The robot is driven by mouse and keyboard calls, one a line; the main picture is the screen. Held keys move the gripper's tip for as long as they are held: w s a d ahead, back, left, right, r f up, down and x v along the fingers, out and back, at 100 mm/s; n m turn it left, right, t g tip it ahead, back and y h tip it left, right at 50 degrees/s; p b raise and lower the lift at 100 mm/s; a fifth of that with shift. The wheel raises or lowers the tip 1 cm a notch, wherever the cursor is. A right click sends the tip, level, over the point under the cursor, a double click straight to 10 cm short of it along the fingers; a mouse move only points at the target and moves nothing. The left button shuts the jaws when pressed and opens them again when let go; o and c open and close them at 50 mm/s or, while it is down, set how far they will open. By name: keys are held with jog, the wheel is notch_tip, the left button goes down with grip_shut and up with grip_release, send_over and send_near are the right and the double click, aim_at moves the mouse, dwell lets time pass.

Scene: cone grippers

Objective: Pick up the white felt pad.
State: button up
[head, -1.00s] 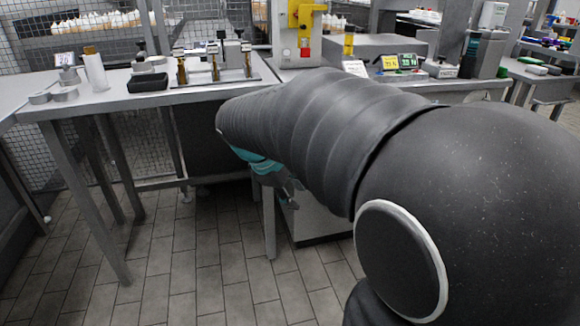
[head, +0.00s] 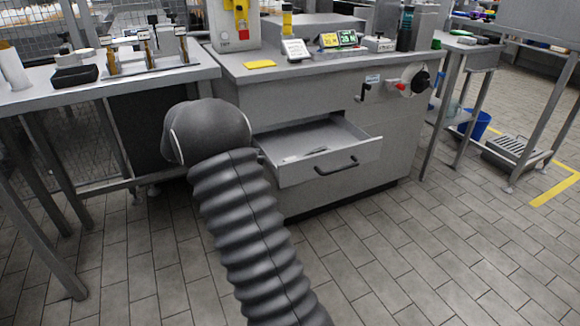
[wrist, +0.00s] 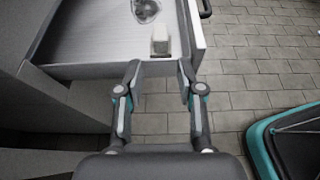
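A small whitish block (wrist: 160,42), which looks like the white felt pad, lies in the open drawer near its front wall in the wrist view. My gripper (wrist: 159,70) is open and empty, its two fingers spread just outside the drawer's edge, with the block ahead of the gap between them. In the head view the drawer (head: 352,158) is pulled out of the grey cabinet (head: 290,95). Small pale things show inside it, too small to tell apart. My gripper is hidden behind my arm there.
A shiny metal piece (wrist: 146,9) lies deeper in the drawer. The drawer's dark handle (head: 337,166) sticks out in front. A yellow pad (head: 259,64) lies on the cabinet top. A workbench (head: 150,77) stands to the left. The tiled floor at right front is clear.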

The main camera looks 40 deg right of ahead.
aim_at(288, 159)
jog(key=x, duration=1.3)
grip_shut()
